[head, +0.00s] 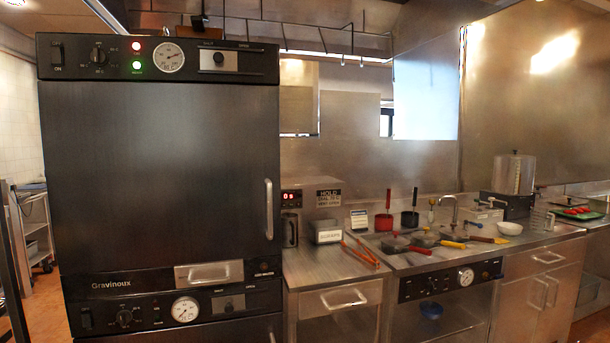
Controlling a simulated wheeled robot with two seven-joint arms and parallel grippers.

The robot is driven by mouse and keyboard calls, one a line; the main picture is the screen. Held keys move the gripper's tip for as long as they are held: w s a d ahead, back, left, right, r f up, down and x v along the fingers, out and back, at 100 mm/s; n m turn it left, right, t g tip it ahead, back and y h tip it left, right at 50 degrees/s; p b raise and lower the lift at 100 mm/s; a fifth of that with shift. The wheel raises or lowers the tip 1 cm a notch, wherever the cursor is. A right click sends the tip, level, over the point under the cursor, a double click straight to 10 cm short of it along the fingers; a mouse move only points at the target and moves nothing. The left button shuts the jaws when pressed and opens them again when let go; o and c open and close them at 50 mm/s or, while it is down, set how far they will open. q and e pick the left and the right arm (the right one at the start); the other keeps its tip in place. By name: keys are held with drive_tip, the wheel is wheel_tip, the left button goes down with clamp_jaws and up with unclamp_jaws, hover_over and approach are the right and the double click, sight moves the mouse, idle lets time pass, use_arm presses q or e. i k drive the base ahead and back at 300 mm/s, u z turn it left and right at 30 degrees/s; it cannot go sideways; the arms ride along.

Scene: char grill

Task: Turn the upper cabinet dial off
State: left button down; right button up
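The upper cabinet (160,170) is a tall dark unit at the left of the head view, with its door shut. Its dial (98,55) is a black knob on the top control panel, between a switch (58,56) and two lamps. The red lamp (136,46) and the green lamp (137,65) are both lit. A round white gauge (169,58) sits to their right. The dial's pointer is too small to read surely. Neither of my grippers is in view.
A lower cabinet panel (175,309) with its own dial (124,318) lies below. To the right, a steel counter (325,265) holds orange tongs (362,252), several pans and a white bowl (510,228). A door handle (269,209) sticks out at the upper cabinet's right edge.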

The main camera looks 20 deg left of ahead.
sight(99, 57)
drive_tip(key=u, duration=1.35)
